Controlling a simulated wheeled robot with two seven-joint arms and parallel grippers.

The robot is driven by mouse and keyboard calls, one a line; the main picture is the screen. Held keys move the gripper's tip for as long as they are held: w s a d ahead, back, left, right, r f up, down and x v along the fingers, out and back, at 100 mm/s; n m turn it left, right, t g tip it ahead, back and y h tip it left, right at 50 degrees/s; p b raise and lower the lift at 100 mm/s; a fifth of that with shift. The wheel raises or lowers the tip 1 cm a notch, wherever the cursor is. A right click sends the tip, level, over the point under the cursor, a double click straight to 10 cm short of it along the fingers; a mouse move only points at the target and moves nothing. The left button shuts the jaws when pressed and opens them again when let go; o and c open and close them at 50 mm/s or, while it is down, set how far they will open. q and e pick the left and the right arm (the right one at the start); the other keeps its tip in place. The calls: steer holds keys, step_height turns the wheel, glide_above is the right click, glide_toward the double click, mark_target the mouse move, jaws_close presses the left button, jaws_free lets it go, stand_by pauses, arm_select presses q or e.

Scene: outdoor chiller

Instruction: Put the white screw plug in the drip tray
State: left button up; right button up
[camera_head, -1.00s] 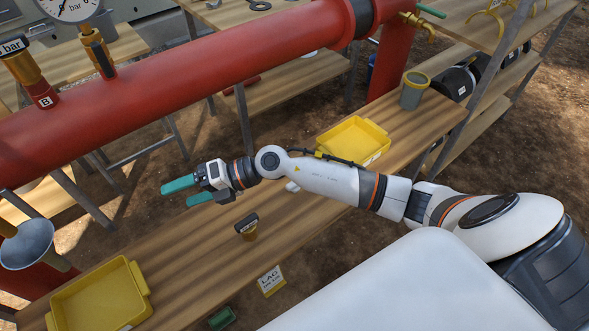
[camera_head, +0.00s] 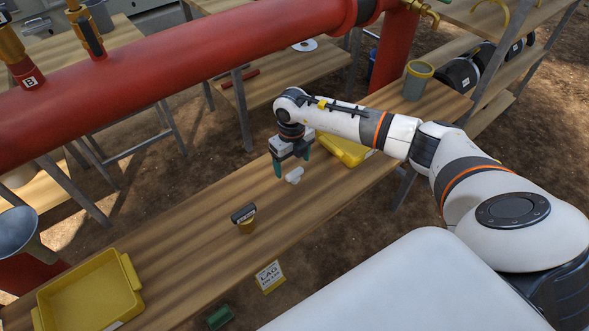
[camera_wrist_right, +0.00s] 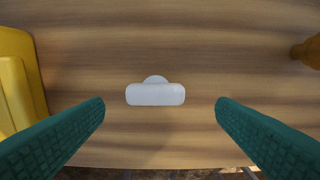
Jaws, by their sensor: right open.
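The white screw plug (camera_head: 294,175) lies on the wooden bench. It also shows in the right wrist view (camera_wrist_right: 155,95), lying between and beyond my finger pads. My right gripper (camera_head: 292,169) points down above it, open and empty, with green fingers apart on either side; the plug is not gripped. One yellow tray (camera_head: 137,272) is at the bench's near left end, looking empty. My left gripper is out of view.
A thick red pipe (camera_head: 200,85) runs above the bench's far side. A grey cup with a yellow rim (camera_head: 416,82) stands at the far right. Bare wood lies around the plug.

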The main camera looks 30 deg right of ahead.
mark_target(294, 171)
steer(key=f+b, duration=0.1)
steer(key=f, duration=0.1)
steer(key=f+b, duration=0.1)
steer(key=f, duration=0.1)
steer(key=f+b, duration=0.2)
steer(key=shift+w+d, duration=0.1)
steer(key=shift+d, duration=0.15)
steer(key=shift+r, duration=0.15)
steer(key=c, duration=1.2)
